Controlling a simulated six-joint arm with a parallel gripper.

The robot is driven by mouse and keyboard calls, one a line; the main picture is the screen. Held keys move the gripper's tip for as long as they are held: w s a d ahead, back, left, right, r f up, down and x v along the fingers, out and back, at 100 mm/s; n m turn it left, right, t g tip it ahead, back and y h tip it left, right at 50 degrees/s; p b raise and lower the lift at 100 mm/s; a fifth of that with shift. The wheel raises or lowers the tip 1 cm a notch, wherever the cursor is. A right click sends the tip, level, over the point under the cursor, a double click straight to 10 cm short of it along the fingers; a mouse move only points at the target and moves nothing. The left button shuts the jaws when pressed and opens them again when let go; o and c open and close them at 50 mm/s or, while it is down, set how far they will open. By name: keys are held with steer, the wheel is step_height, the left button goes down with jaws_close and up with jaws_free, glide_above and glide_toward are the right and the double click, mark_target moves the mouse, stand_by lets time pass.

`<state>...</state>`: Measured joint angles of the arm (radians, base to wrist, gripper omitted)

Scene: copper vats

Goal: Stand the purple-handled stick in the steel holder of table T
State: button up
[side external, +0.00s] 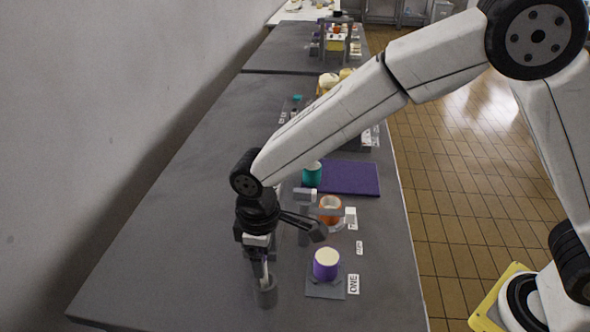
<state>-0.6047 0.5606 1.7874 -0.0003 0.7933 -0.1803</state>
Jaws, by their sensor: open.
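My gripper (264,258) points down over the near left part of the dark grey table (190,255). Its jaws are open. Directly below it is a small grey cylinder (267,294) that looks like steel. A thin pale upright piece shows between the gripper and this cylinder; I cannot tell whether it is a stick or a finger. No purple handle can be made out. I cannot tell whether the gripper touches the cylinder.
A purple cup (326,268) with a pale top stands on a grey mat beside a "ONE" label (353,284). Behind are an orange ring-shaped item (330,205), a teal cup (312,176) and a purple mat (349,178). The table's near left is clear.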

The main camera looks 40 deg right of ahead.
step_height(320, 180, up, 12)
steer(key=shift+r, duration=0.15)
stand_by(0.7)
stand_by(0.4)
steer(key=shift+w+d+f, duration=0.1)
steer(key=shift+d+f, duration=0.1)
steer(key=shift+d, duration=0.3)
steer(key=s+d+f+m+t, duration=0.1)
steer(key=s+d+f+m, duration=0.2)
steer(key=d, duration=0.5)
steer(key=s+d+f+m, duration=0.3)
steer(key=d, duration=0.5)
steer(key=s+d+f+m+t, duration=0.1)
steer(key=s+d+f+m, duration=0.2)
steer(key=d, duration=0.6)
steer(key=shift+s+f+t, duration=0.3)
steer(key=shift+s+f, duration=0.05)
steer(key=shift+f, duration=0.25)
